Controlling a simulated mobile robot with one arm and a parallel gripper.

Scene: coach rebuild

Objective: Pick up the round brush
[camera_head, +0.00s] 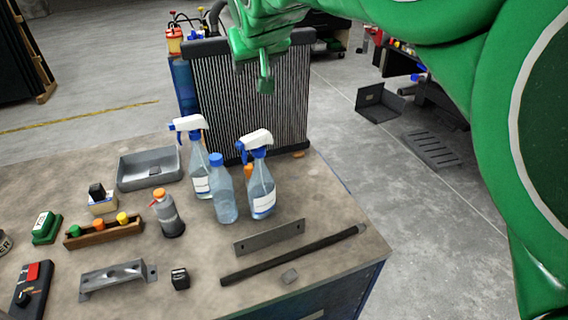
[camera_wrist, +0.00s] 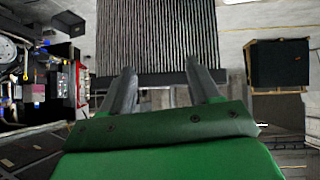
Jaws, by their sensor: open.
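I cannot make out a round brush for certain in either view. A long dark rod (camera_head: 295,256) lies along the front right of the workbench (camera_head: 210,262); I cannot tell whether it has bristles. My gripper (camera_head: 265,84) hangs high above the far side of the bench, in front of the ribbed radiator panel and clear of the small items. In the wrist view my gripper (camera_wrist: 163,72) has its two fingers spread apart, with nothing between them.
Two spray bottles (camera_head: 261,190) and a clear blue-capped bottle (camera_head: 223,196) stand mid-bench before the radiator panel (camera_head: 290,110). A grey tray (camera_head: 150,181), wooden rack (camera_head: 103,234), metal bracket (camera_head: 114,275) and flat plate (camera_head: 269,238) lie around. Floor at right is partly open.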

